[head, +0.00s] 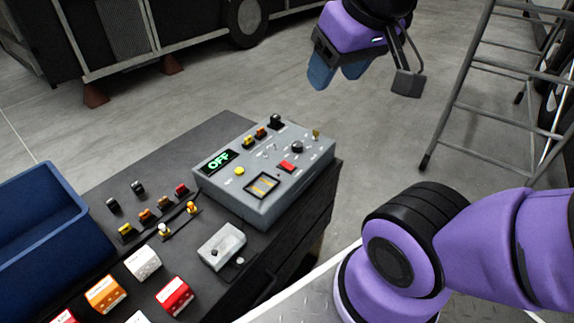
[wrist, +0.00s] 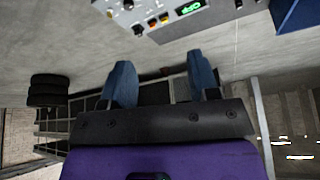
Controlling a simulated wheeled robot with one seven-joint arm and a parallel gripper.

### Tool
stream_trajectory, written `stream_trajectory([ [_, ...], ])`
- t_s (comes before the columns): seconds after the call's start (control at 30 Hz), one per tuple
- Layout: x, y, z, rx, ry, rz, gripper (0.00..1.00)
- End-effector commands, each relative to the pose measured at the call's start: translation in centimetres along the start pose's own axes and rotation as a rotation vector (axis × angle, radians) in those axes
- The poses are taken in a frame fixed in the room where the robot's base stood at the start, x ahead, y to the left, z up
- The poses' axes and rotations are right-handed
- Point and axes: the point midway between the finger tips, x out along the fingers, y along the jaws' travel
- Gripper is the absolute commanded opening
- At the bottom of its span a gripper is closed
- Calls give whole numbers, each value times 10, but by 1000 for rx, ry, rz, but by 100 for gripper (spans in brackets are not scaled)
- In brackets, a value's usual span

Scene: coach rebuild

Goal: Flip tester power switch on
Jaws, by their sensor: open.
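The grey tester (head: 312,170) sits on the dark bench top, and its green display (head: 220,161) reads OFF. Its sloped panel carries a black knob, a red button, a yellow button, a framed gauge and small switches, one brass-coloured toggle (head: 316,134) at the right. I cannot tell which one is the power switch. My gripper (head: 338,78) is open and empty, in the air beyond the tester, up and to the right. In the wrist view my blue fingers (wrist: 160,68) are spread apart, and the tester (wrist: 168,32) shows upside down at the top edge, clear of them.
A blue bin (head: 40,235) stands at the bench's left. Loose connectors, a small grey box (head: 221,247) and red, orange and white blocks lie in front of the tester. A ladder (head: 490,90) stands at the right. Open floor lies behind the bench.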

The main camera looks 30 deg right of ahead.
Motion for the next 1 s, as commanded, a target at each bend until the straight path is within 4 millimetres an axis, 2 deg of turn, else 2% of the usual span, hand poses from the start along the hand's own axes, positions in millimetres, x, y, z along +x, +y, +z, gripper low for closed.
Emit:
stream_trajectory([
  [0.03,1,0,-1,3,-2,-1,44],
  [0.2,10,1,-10,56,-23,-18,5],
  [0.23,13,2,-13,73,-29,-23,0],
  [0.57,63,10,-53,344,-121,-66,0],
  [1.0,149,29,-90,732,-238,-31,0],
])
